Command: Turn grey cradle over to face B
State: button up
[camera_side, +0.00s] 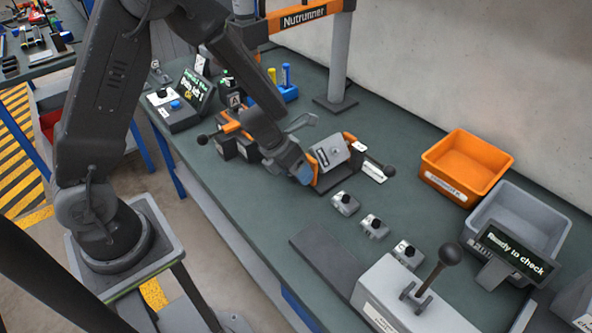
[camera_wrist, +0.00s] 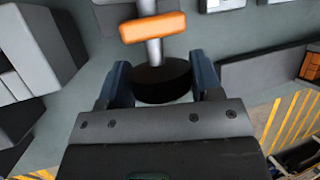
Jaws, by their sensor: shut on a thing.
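The grey cradle (camera_side: 330,153) sits by an orange support on the green bench, with a pale label on its face. A grey stem and an orange bar (camera_wrist: 152,27) lie beyond the knob. I cannot read which face of the cradle is up.
Several small grey parts (camera_side: 373,227) lie right of the cradle. An orange bin (camera_side: 466,163) and a grey bin (camera_side: 520,220) stand behind. A lever box (camera_side: 405,296) and a "Ready to check" screen (camera_side: 515,250) are front right. An orange-and-grey fixture (camera_side: 228,143) stands left.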

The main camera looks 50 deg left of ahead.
jog(key=shift+s+a+f+h, duration=0.1)
jog(key=shift+a+h, duration=0.05)
jog(key=shift+h, duration=0.35)
jog(key=shift+n+h, duration=0.4)
jog(key=shift+h, duration=0.6)
jog(key=o, duration=0.9)
jog(key=shift+r, duration=0.2)
jog(key=v, duration=1.3)
jog(key=shift+s+a+r, duration=0.1)
jog(key=shift+s+r, duration=0.05)
jog(key=shift+s, duration=0.05)
